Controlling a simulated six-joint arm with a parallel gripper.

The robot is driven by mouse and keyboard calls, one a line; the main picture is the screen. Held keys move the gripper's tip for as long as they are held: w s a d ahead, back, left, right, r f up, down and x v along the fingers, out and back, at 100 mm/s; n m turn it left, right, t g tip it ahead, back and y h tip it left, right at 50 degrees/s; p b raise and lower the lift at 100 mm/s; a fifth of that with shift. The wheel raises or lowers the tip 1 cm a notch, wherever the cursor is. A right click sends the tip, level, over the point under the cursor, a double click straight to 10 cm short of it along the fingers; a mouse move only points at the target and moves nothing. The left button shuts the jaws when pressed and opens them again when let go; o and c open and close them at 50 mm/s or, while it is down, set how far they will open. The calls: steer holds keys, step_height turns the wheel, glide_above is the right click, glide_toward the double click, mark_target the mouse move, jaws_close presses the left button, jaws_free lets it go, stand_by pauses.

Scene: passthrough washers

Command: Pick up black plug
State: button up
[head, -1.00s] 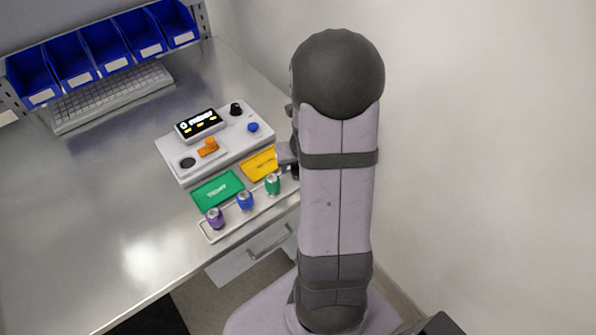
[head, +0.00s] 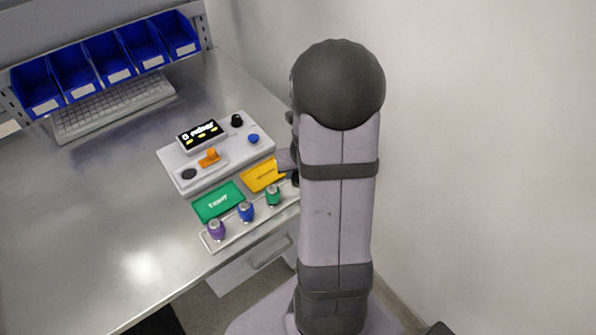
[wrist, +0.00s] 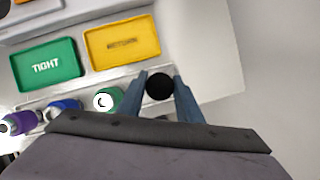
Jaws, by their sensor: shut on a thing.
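The black plug (wrist: 159,87) shows as a round black top between the two fingers in the wrist view. My gripper (wrist: 161,86) is shut on it, with one finger on each side. It is beside the green plug (wrist: 108,100), at the right end of the row. How far the plug is from the rack surface cannot be told. In the head view my arm hides most of the gripper and plug.
The rack (head: 235,238) also holds purple (head: 216,230), blue (head: 246,211) and green plugs. Behind it lie a green TIGHT tray (head: 219,201) and a yellow tray (head: 262,175). A control box (head: 215,157) stands farther back. The left of the metal table (head: 100,230) is clear.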

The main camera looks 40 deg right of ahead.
step_height(320, 180, up, 8)
steer(key=p, duration=0.4)
steer(key=w+a+r+n+y, duration=0.1)
steer(key=w+a+n, duration=0.3)
steer(key=w+a, duration=0.6)
steer(key=w+a+r+n+y, duration=0.2)
steer(key=w+a+n, duration=0.3)
steer(key=w+a, duration=0.6)
steer(key=a, duration=0.3)
steer(key=shift+w+y, duration=0.15)
steer(key=shift+y, duration=0.15)
steer(key=shift+f, duration=0.1)
steer(key=shift+f+b, duration=2.4)
steer(key=shift+b, duration=0.05)
steer(key=shift+p, duration=0.4)
steer(key=shift+f, duration=0.2)
